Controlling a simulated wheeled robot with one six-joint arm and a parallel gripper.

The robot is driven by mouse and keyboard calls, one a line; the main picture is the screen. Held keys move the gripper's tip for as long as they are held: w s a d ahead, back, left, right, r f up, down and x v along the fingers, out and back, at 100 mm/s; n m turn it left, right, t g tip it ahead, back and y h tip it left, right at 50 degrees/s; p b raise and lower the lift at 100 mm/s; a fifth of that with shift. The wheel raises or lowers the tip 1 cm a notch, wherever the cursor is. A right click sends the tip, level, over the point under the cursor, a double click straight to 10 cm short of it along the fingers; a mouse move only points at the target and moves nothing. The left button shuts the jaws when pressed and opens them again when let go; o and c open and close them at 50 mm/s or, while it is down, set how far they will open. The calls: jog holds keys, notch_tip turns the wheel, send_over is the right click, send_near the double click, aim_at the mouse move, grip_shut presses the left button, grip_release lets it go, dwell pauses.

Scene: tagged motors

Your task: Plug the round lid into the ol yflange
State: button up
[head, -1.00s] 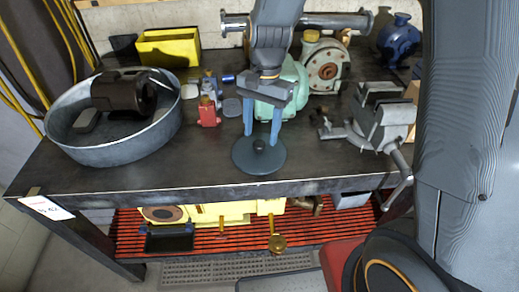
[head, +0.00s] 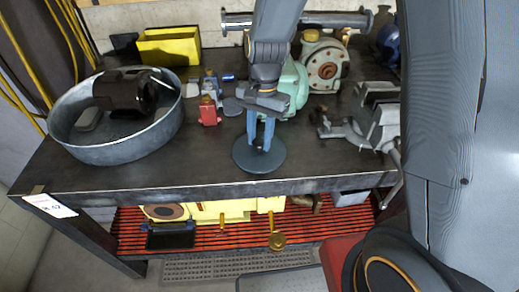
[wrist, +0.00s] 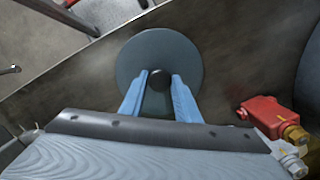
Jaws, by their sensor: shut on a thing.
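The round lid (head: 262,164) is a flat dark blue-grey disc near the front edge of the workbench. It also shows in the wrist view (wrist: 160,52), with a small dark knob (wrist: 157,83) at its middle. My gripper (head: 259,146) points down over the lid, with its blue fingers shut on the knob. The wrist view shows the fingers on either side of it. I cannot tell which part is the named flange. A pale pump with a round flange (head: 325,70) stands at the back of the bench. A yellow motor with a round flange (head: 165,212) lies on the lower shelf.
A metal tub (head: 120,150) holding a dark motor stands left on the bench. A small red part (head: 208,112) and a green housing (head: 297,90) are behind the lid. A grey vise (head: 372,118) stands to the right. The bench's front edge is close.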

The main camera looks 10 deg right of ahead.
aim_at(260, 141)
jog(key=shift+r, duration=0.1)
notch_tip(260, 141, up, 10)
jog(key=b, duration=0.2)
dwell(0.5)
dwell(0.3)
